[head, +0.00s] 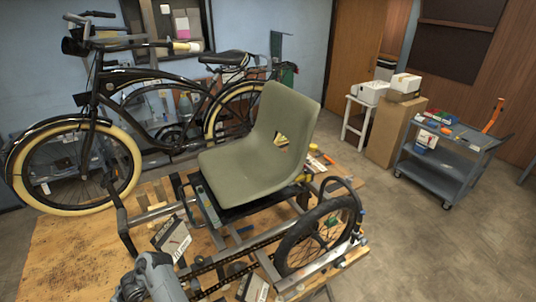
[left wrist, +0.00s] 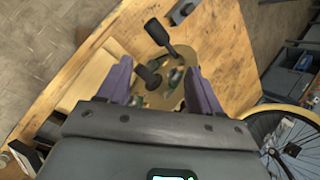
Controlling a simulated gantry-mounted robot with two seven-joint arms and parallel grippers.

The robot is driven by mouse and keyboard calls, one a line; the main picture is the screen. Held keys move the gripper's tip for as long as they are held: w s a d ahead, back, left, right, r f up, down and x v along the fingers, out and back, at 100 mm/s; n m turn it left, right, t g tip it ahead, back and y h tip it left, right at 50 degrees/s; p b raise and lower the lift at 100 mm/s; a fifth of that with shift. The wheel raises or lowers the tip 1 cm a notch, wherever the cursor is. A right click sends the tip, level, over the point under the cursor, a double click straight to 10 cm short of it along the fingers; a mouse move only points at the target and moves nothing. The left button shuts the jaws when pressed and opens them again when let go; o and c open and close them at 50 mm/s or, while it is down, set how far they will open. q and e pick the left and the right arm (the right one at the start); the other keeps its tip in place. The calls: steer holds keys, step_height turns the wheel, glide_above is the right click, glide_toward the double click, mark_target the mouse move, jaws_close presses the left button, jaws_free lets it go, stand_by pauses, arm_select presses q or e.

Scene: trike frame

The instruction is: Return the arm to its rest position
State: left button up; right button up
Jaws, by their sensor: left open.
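In the left wrist view, my left gripper (left wrist: 157,66) is open, its two purple fingers spread apart with nothing held. It points down at the wooden table (left wrist: 231,50), where dark-handled tools (left wrist: 158,35) and a tan piece lie beyond and between the fingers. In the head view, a grey link of one of my arms shows at the bottom, left of centre; no gripper fingertips can be made out there. The trike frame (head: 215,262) stands on the table (head: 70,255) with its olive seat (head: 255,150) and black-tyred wheel (head: 318,237). My right gripper does not show.
A black bicycle (head: 170,95) with cream tyres stands behind the table. A grey cart (head: 447,158) with small parts, a cardboard box (head: 396,130) and a white stool (head: 358,118) stand at right. The floor (head: 430,250) at lower right is clear.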

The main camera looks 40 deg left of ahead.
arm_select(q)
steer(key=s+a+r+m+y, duration=0.2)
steer(key=s+a+r+y, duration=0.3)
steer(key=a, duration=0.4)
steer(key=w+a+r+m+t+y, duration=0.4)
steer(key=w+r+y, duration=0.1)
steer(key=w+r, duration=0.35)
steer(key=w+d+f+m+t+h, duration=0.2)
steer(key=w+d+m+t+h, duration=0.15)
steer(key=w+d, duration=0.45)
steer(key=w+d+f+m+t+h, duration=0.25)
steer(key=w+d+t, duration=0.25)
steer(key=d, duration=0.7)
steer(key=s+d+n+g+h, duration=0.2)
steer(key=s+d+n+h, duration=0.1)
steer(key=d, duration=1)
steer(key=s+d+n+g+h, duration=0.1)
steer(key=s+d+n+h, duration=0.3)
steer(key=d, duration=1)
steer(key=shift+d+f+g+h, duration=0.2)
steer(key=shift+f+g+h, duration=0.05)
steer(key=shift+g+h, duration=0.1)
